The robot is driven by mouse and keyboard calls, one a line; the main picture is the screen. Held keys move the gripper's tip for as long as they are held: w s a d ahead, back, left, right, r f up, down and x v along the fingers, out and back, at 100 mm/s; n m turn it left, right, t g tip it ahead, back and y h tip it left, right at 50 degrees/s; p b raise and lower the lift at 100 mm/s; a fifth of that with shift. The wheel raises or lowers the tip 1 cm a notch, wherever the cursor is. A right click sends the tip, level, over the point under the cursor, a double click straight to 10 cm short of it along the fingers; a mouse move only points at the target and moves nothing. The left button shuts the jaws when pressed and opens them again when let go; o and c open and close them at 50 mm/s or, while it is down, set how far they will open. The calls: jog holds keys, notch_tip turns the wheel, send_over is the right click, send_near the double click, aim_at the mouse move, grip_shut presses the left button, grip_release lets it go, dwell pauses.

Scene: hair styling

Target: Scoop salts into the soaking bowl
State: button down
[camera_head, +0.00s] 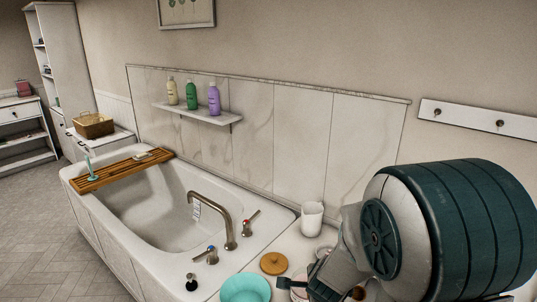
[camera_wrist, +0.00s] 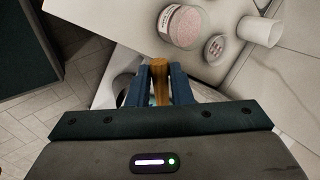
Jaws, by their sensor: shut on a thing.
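My gripper (camera_wrist: 160,85) is shut on a brown wooden handle (camera_wrist: 159,72), likely the scoop's. The scoop's head is not clearly visible. A jar of pink salts (camera_wrist: 182,24) stands open on the white counter ahead of the fingers in the wrist view, apart from them. In the head view, my arm and gripper largely hide the jar. A teal bowl (camera_head: 245,287), apparently the soaking bowl, sits at the bottom edge of the head view, left of my gripper. Its inside looks empty from here.
A round wooden lid (camera_head: 273,263) lies behind the bowl. A white cup (camera_head: 312,219) stands by the wall; a small round container (camera_wrist: 215,48) is beside the jar. The bathtub (camera_head: 82,213), with tap (camera_head: 228,225) and wooden tray (camera_head: 120,171), lies to the left.

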dwell(0.4)
jog(key=shift+s+d+n+g+p, duration=0.45)
jog(key=shift+n+g, duration=0.5)
jog(key=shift+n, duration=1.7)
jog(key=shift+s+d+n+g+p, duration=0.4)
jog(key=shift+n+g, duration=0.6)
jog(key=shift+n, duration=1.6)
jog(key=shift+s+d+n+g+p, duration=0.45)
jog(key=shift+n+g, duration=0.5)
jog(key=shift+n, duration=1.7)
jog(key=shift+w, duration=0.1)
